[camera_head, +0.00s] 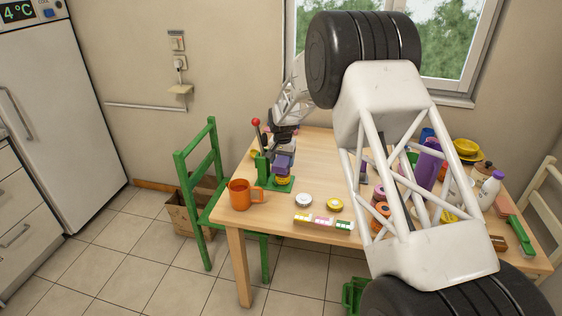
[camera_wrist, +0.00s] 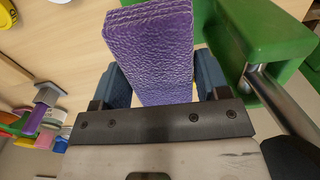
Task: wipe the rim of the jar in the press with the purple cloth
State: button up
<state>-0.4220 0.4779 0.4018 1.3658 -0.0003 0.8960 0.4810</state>
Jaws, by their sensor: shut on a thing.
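The purple cloth (camera_wrist: 150,45) is a thick folded pad with a ribbed surface. My gripper (camera_wrist: 163,88) is shut on it, with one blue-grey finger on each side. In the head view my gripper (camera_head: 284,145) points down at the press, and the cloth (camera_head: 284,163) hangs below it. The green press (camera_head: 262,167) has a lever with a red knob and a flat green base. A small orange-yellow jar (camera_head: 282,180) stands in it, right under the cloth. I cannot tell whether cloth and rim touch. In the wrist view the jar is hidden and the press (camera_wrist: 262,32) is close at the right.
A white lid (camera_head: 304,201), a yellow lid (camera_head: 334,205) and a tray of coloured pieces (camera_head: 323,222) lie to the right. A green chair (camera_head: 199,175) is at the left. My arm covers part of the crowded right side.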

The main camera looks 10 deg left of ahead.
jog(key=shift+w+d, duration=0.1)
jog(key=shift+d, duration=0.05)
dwell(0.4)
jog(key=shift+r, duration=4)
